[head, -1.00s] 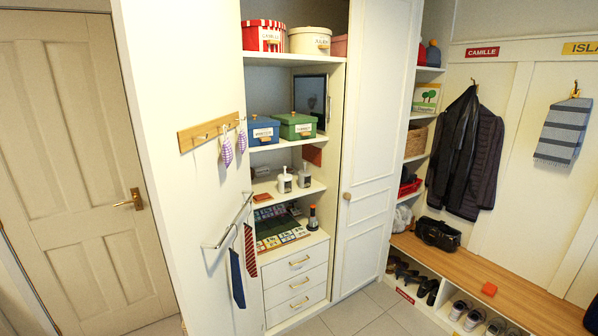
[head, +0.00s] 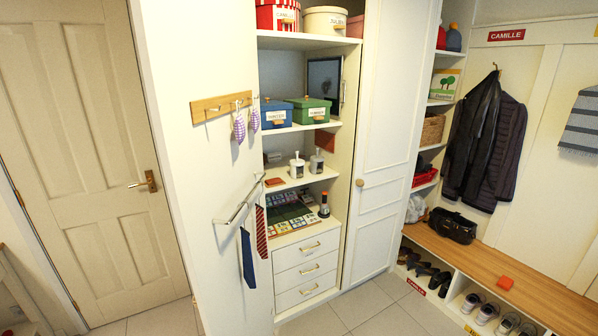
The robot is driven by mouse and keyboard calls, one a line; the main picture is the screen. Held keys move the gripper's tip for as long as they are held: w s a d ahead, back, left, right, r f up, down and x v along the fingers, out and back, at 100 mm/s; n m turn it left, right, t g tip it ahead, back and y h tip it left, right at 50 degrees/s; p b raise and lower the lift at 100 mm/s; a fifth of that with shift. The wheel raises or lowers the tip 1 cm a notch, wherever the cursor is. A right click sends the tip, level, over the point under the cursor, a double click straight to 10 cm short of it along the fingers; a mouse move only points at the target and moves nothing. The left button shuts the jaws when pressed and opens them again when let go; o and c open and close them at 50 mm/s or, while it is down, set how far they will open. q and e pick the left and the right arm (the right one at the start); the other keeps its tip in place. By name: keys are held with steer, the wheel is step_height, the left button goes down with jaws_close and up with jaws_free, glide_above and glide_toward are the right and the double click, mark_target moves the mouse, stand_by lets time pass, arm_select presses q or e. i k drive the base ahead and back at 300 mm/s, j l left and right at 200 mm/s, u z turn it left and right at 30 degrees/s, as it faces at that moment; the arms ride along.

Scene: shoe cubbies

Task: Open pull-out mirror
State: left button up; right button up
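A dark-faced, thin-framed panel (head: 325,84), which looks like the pull-out mirror, stands upright inside the open cabinet at the right of the shelf with the boxes. An upright handle (head: 343,92) shows along its right edge. Neither of my grippers is in view.
The open cabinet door (head: 185,170) with a hook rail (head: 220,105) and tie bar (head: 240,200) stands left of the shelves. A closed white door (head: 382,150) is to the right. A wooden bench (head: 480,262) runs along the right. Grey floor is clear in front.

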mark_target(324, 74)
steer(key=i+j+z, duration=0.2)
steer(key=j+z, duration=0.25)
steer(key=j, duration=1.05)
steer(key=j+z, duration=0.5)
steer(key=j, duration=0.95)
steer(key=k+l, duration=0.1)
steer(key=l, duration=0.2)
steer(key=k+l+u, duration=0.15)
steer(key=l, duration=0.15)
steer(key=i+l+u, duration=0.1)
steer(key=l, duration=0.65)
steer(key=i+l+u, duration=0.15)
steer(key=i+l, duration=0.15)
steer(key=i+l+u, duration=0.1)
steer(key=i+l, duration=0.15)
steer(key=l, duration=0.25)
